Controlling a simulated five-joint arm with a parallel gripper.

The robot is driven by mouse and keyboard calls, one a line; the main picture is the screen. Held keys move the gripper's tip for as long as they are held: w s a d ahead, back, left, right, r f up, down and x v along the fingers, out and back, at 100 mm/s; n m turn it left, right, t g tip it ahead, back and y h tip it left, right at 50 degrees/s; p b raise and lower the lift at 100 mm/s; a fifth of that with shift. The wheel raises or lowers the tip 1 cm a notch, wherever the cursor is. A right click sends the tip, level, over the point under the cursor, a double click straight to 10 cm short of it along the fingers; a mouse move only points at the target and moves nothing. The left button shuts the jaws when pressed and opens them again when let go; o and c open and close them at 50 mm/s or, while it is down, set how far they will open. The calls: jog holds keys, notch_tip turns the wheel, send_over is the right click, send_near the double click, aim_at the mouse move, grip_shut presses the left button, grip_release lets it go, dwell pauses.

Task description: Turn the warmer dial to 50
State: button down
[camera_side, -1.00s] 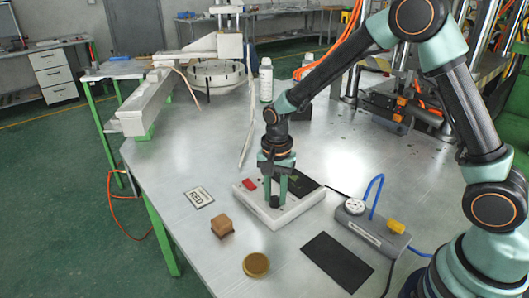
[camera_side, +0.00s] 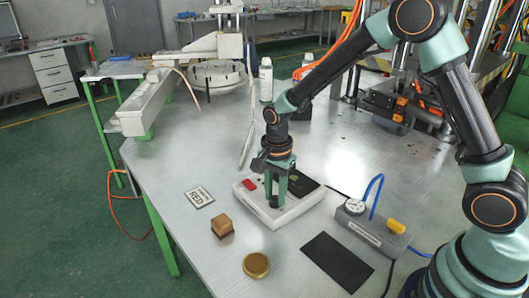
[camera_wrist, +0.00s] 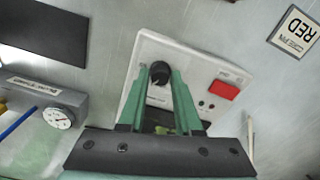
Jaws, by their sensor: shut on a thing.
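The warmer (camera_side: 297,212) is a low white box on the metal table, with a red switch (camera_side: 250,184) and a dark top plate. Its black dial (camera_wrist: 159,70) sits between my fingertips in the wrist view. My gripper (camera_side: 274,204) points down at the warmer, its green fingers shut on the dial. The wrist view also shows the red switch (camera_wrist: 224,90) to the right of the dial. I cannot read the dial's setting, as the fingers cover part of the panel.
A RED card (camera_side: 200,197), a brown block (camera_side: 222,225) and a round gold tin (camera_side: 256,265) lie on the table in front. A black mat (camera_side: 337,261) and a grey gauge box (camera_side: 372,230) with a blue hose stand to the right.

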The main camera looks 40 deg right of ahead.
aim_at(276, 197)
jog(key=c, duration=0.6)
grip_release()
notch_tip(276, 197, up, 12)
jog(key=shift+r, duration=0.1)
jog(key=s+d+r+n+t, duration=0.2)
jog(key=s+d+r+n, duration=0.1)
jog(key=s+n, duration=0.3)
jog(key=s+d+r+n+t, duration=0.3)
jog(key=s+r+n, duration=0.2)
jog(key=s+n, duration=0.2)
jog(key=shift+d+n+t, duration=0.25)
jog(key=shift+n+t, duration=0.05)
jog(key=shift+n, duration=0.7)
